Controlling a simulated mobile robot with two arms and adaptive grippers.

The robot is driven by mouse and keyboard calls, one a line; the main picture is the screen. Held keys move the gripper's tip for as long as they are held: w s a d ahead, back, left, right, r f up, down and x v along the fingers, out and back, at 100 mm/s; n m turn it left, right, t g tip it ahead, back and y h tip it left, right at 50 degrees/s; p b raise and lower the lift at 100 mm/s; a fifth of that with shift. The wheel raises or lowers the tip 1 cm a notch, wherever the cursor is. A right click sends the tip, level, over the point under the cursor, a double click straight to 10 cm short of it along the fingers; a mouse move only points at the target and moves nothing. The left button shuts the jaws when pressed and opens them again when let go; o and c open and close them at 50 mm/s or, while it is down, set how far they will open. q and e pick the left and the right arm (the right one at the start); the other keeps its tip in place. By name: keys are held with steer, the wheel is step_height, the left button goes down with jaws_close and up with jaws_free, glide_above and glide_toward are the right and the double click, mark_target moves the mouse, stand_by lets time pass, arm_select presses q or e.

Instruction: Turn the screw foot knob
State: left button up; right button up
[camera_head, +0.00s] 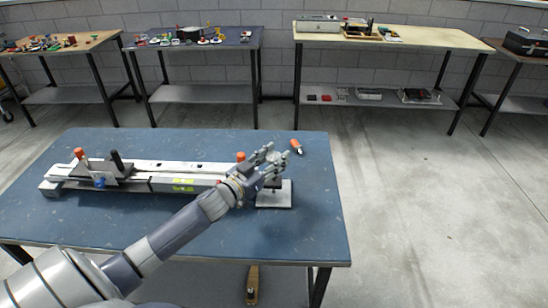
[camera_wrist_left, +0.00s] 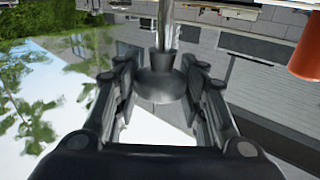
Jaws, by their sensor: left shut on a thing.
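The screw foot knob (camera_wrist_left: 160,86) is a dark round disc on a bright metal screw (camera_wrist_left: 166,25) in the left wrist view. My left gripper (camera_wrist_left: 160,100) has its fingers on both sides of the knob and is shut on it. In the head view, my left gripper (camera_head: 268,160) is at the right end of the long white and grey device (camera_head: 170,170) on the blue table. A light square plate (camera_head: 274,197) lies just below the gripper. The gripper hides most of the knob in the head view. My right gripper is not in view.
The blue table (camera_head: 285,235) is clear in front of the device. An orange-tipped object (camera_head: 296,146) lies behind the gripper. An orange cylinder (camera_wrist_left: 305,50) shows at the right of the wrist view. Several other tables with items stand along the back wall.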

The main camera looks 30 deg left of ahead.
arm_select(q)
steer(key=shift+m+h, duration=0.7)
steer(key=shift+h, duration=0.3)
steer(key=shift+m+g+h, duration=0.7)
steer(key=shift+m+h, duration=0.3)
steer(key=shift+h, duration=0.6)
steer(key=o, duration=1.1)
steer(key=shift+c, duration=0.2)
steer(key=shift+s, duration=0.1)
